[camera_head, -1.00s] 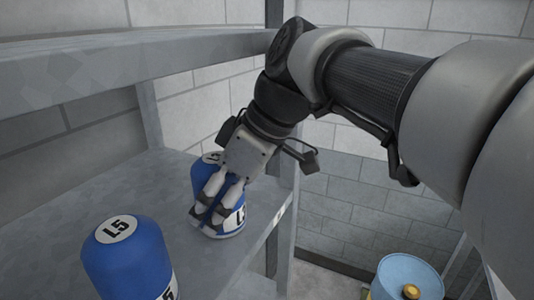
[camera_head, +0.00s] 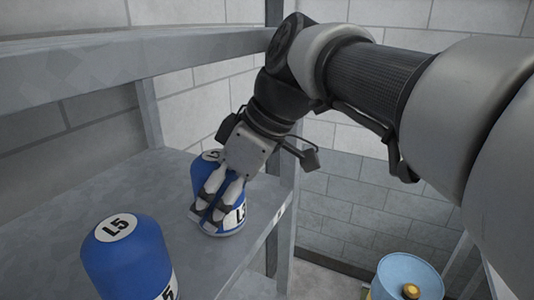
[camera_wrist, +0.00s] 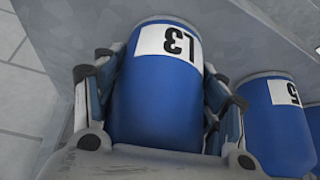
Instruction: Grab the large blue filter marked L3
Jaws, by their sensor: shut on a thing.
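The large blue filter marked L3 (camera_wrist: 155,100) fills the middle of the wrist view, its white label readable. In the head view the blue filter (camera_head: 237,199) stands on the grey shelf near its front edge, partly hidden behind my gripper. My gripper (camera_head: 202,215) reaches down over it from above. In the wrist view my gripper (camera_wrist: 162,88) has a finger on each side of the filter and is shut on it. The filter looks upright on the shelf; a gap below it cannot be made out.
A blue filter marked L5 (camera_head: 128,258) stands nearer on the same shelf (camera_head: 60,215); a neighbouring filter (camera_wrist: 282,120) shows at right in the wrist view. An upper shelf (camera_head: 130,62) hangs above at left. A light blue drum (camera_head: 408,272) stands lower right.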

